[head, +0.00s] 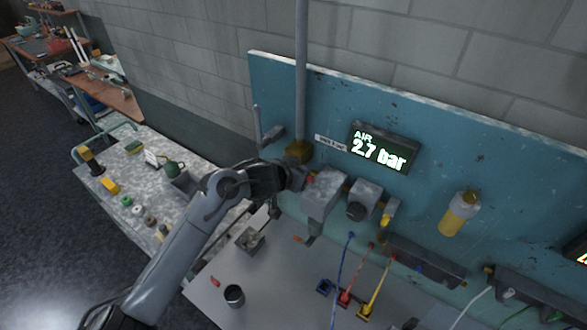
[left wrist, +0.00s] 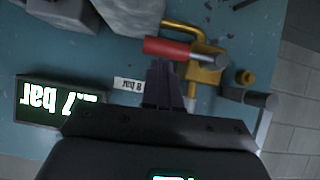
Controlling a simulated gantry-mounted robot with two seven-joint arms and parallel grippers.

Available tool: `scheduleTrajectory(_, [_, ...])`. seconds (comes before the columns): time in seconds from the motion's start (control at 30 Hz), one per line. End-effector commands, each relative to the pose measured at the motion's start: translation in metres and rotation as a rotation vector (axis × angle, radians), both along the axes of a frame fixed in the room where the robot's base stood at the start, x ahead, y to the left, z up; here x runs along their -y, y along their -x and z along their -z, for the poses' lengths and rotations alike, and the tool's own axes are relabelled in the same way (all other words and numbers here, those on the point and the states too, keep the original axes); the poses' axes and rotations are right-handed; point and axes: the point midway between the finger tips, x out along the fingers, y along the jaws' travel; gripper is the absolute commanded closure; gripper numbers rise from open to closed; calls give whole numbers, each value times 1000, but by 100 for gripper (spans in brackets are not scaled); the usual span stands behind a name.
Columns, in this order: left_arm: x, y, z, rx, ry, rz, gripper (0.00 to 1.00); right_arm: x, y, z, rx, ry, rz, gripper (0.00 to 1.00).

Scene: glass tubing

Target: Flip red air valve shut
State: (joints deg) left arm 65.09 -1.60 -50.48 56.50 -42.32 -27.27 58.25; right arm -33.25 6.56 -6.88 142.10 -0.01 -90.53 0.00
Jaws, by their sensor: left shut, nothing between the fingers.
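The red air valve handle (left wrist: 180,48) lies level in the left wrist view, joined to a yellow brass fitting (left wrist: 205,70) on the blue panel. In the head view the brass fitting (head: 298,151) sits at the foot of a grey vertical pipe, and only a bit of red (head: 311,178) shows beside my gripper. My left gripper (left wrist: 167,72) is shut and empty, its fingertips close by the red handle; I cannot tell whether they touch. It also shows at the panel in the head view (head: 297,178). My right gripper is not in view.
A lit display (head: 380,150) on the blue panel (head: 450,165) reads AIR 2.7 bar. The grey pipe (head: 301,80) rises above the fitting. Grey regulator housings (head: 321,195) stand close to the right of my gripper. Hoses and a yellow bottle (head: 459,214) are further right.

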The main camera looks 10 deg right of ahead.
Motion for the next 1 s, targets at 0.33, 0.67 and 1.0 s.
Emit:
scheduleTrajectory(0.33, [3,3,8,64,-61,1,100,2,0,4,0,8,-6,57])
scheduleTrajectory(0.67, [2,3,9,66,-66,1,100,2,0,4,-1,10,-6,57])
scheduleTrajectory(1.0, [2,4,1,66,-65,2,100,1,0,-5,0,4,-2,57])
